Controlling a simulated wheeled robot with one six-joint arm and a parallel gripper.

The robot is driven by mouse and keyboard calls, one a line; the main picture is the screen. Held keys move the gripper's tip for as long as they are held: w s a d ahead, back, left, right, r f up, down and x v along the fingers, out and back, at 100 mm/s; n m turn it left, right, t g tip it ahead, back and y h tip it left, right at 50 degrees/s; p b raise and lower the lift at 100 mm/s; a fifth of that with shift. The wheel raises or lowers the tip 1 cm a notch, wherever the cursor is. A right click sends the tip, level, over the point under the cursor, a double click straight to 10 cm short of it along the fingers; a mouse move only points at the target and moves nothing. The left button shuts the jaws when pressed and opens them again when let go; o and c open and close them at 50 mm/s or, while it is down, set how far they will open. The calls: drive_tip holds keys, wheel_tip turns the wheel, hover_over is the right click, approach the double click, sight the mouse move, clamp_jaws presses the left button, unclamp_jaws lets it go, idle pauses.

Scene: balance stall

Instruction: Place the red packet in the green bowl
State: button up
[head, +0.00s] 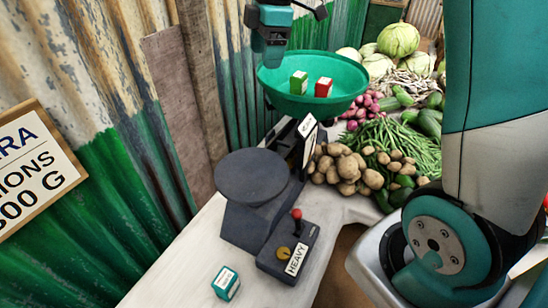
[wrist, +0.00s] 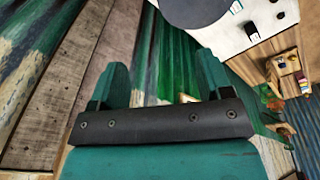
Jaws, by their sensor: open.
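The red packet (head: 323,87), a small block with a white top, sits inside the green bowl (head: 342,105) in the head view. A green packet (head: 299,82) sits to its left in the same bowl. My gripper (head: 270,62) is above the bowl's back left rim, apart from both packets. In the wrist view my gripper (wrist: 163,80) shows two teal fingers spread apart with nothing between them. I cannot make out the red packet in the wrist view.
A dark scale with a round plate (head: 252,176) stands on the pale counter, with a lever box marked HEAVY (head: 288,250) before it. A teal packet (head: 226,283) lies at the counter's front. Potatoes (head: 345,166) and other vegetables lie right of the bowl. A corrugated wall (head: 105,190) borders the left.

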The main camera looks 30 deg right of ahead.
drive_tip(key=s+a+m+y, duration=0.1)
drive_tip(key=s+a+m, duration=0.2)
drive_tip(key=s, duration=0.6)
drive_tip(key=s+a+f+m+y, duration=0.1)
drive_tip(key=s+a+m, duration=0.2)
drive_tip(key=s+a, duration=0.4)
drive_tip(key=s+a+f+m+g, duration=0.1)
drive_tip(key=s+a+m, duration=0.2)
drive_tip(key=s, duration=0.8)
drive_tip(key=shift+s+a+f+y, duration=0.15)
drive_tip(key=shift+s+a+y, duration=0.2)
drive_tip(key=shift+a, duration=0.6)
drive_tip(key=shift+w, duration=0.1)
